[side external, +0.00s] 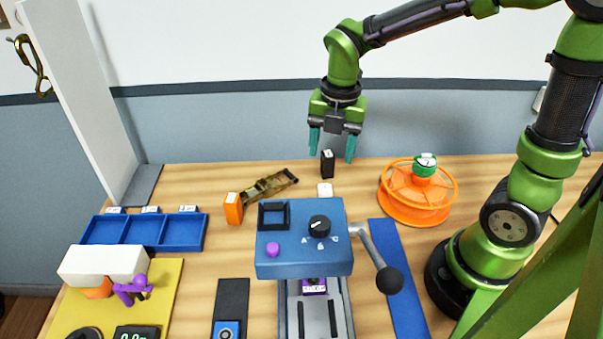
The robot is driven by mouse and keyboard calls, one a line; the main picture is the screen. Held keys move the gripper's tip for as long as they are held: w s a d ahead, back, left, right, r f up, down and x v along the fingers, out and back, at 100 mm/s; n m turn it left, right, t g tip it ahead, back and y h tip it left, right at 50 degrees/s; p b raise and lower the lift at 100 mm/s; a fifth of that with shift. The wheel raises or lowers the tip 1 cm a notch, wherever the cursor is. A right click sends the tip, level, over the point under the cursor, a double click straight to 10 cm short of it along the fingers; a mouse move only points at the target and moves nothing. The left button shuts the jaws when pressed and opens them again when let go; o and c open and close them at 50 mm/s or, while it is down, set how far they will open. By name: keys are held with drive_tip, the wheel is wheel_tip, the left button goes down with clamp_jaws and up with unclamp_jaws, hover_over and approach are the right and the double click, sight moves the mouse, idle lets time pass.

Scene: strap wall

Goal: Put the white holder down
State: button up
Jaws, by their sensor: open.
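A small white block (325,189) sits on the wooden table behind the blue control box. It may be the white holder, but its shape is too small to tell. A larger white box (103,264) lies at the left, on or over the yellow mat (60,312). My gripper (332,155) points down with its two teal fingers spread open, above the back of the table. A small black block (328,164) stands upright below it and appears between the fingertips in the picture. I see nothing held between the fingers.
A blue control box (303,248) with a lever stands front centre. An orange reel (418,195) is at the right and an orange block (233,208) at the left. A camouflage strap (268,186) lies behind. A blue tray (145,232) is at the left.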

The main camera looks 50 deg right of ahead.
drive_tip(key=s+r+m+t+y, duration=0.1)
drive_tip(key=s+r+m+t, duration=0.2)
drive_tip(key=m, duration=1.1)
drive_tip(key=s+r+m+t, duration=0.3)
drive_tip(key=s+r+m, duration=0.2)
drive_tip(key=m, duration=0.9)
drive_tip(key=shift+s+r+y, duration=0.3)
drive_tip(key=shift+s+y, duration=0.1)
